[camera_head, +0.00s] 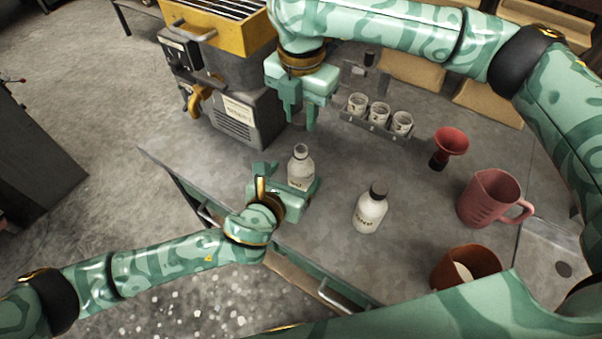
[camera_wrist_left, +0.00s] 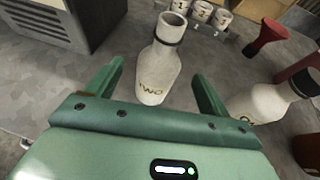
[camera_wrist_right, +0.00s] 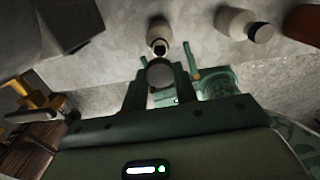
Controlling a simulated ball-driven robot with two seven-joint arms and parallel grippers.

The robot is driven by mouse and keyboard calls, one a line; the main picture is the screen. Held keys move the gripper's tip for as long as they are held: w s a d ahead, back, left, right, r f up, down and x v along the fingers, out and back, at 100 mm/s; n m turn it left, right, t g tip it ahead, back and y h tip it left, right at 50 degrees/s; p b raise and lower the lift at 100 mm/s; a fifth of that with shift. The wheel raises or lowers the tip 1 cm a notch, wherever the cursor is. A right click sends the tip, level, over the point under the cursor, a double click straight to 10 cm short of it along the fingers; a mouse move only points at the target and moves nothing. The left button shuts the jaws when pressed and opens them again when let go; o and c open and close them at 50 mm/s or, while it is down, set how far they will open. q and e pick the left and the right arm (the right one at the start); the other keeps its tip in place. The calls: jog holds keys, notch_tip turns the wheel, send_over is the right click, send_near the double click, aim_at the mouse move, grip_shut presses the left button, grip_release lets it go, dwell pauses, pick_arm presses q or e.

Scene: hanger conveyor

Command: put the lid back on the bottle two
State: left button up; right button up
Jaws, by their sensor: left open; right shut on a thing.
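Bottle two (camera_head: 300,170) is white, lidless and upright on the grey table; the left wrist view shows its label and open neck (camera_wrist_left: 158,75). My left gripper (camera_head: 284,176) is open, with one finger on each side of the bottle's body and gaps visible in the left wrist view. My right gripper (camera_head: 298,112) points down above and a little behind the bottle. It is shut on the lid (camera_wrist_right: 160,74), a round grey disc in the right wrist view, held apart from the bottle's mouth (camera_wrist_right: 159,46). The lid is mostly hidden in the head view.
A second white bottle (camera_head: 370,210) with a black lid stands to the right. A grey machine (camera_head: 243,112) stands at left.

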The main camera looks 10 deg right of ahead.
pick_arm(q)
jog(key=x, duration=0.6)
jog(key=shift+w+d+f, duration=0.1)
jog(key=shift+w+d, duration=0.05)
jog(key=shift+w, duration=0.1)
jog(key=c, duration=1.5)
pick_arm(e)
jog(key=shift+f, duration=2.5)
jog(key=shift+f, duration=0.85)
jog(key=shift+f, duration=0.55)
